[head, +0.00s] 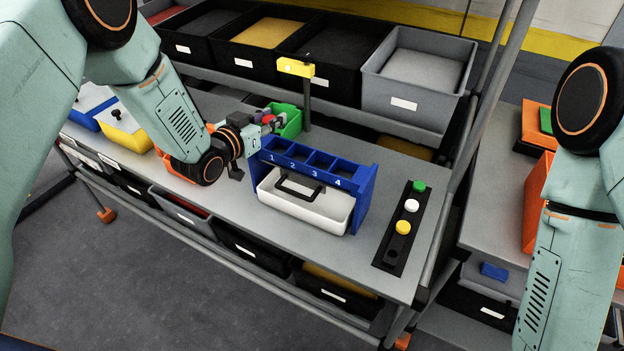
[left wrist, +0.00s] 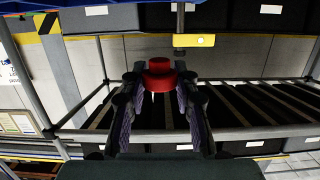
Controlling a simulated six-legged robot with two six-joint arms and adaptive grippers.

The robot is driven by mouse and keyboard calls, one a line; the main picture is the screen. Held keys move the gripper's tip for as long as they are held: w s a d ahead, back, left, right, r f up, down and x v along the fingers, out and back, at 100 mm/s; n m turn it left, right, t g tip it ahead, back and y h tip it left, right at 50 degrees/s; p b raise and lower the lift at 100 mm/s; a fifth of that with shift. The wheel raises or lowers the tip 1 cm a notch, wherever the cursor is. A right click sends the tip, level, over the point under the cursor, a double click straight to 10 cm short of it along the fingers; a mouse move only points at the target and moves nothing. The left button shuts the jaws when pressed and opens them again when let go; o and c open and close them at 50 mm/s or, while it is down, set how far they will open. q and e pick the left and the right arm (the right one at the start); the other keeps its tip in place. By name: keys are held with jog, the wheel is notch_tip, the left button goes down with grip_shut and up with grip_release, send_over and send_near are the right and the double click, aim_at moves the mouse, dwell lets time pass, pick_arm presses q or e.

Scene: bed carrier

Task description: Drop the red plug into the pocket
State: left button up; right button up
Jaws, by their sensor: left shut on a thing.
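The red plug (left wrist: 160,76) sits between the two fingertips of my left gripper (left wrist: 160,92) in the left wrist view. In the head view, my left gripper (head: 268,121) is beside the small green bin (head: 291,118), just behind the left end of the blue rack. The fingers are shut on the plug, which is mostly hidden there. The blue rack (head: 362,192) has openings numbered 1 to 4. The black strip (head: 414,222) at right holds green, white and yellow plugs and has a dark empty round spot (head: 391,256) at its near end. My right gripper is out of view.
A white tray (head: 335,215) with a black handle sits under the rack. A post with a yellow head (head: 296,68) rises behind it. Large bins (head: 405,103) line the back shelf. A yellow box (head: 125,135) stands at left. The tabletop (head: 240,207) before the tray is clear.

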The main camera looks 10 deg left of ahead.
pick_arm(q)
jog(key=shift+f, duration=0.35)
jog(key=shift+w+a, duration=0.1)
jog(key=shift+a, duration=0.05)
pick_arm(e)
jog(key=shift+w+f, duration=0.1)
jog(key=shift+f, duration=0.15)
pick_arm(q)
jog(key=o, duration=0.9)
jog(key=shift+r, duration=0.1)
jog(key=shift+c, duration=0.2)
jog(key=v, duration=1.2)
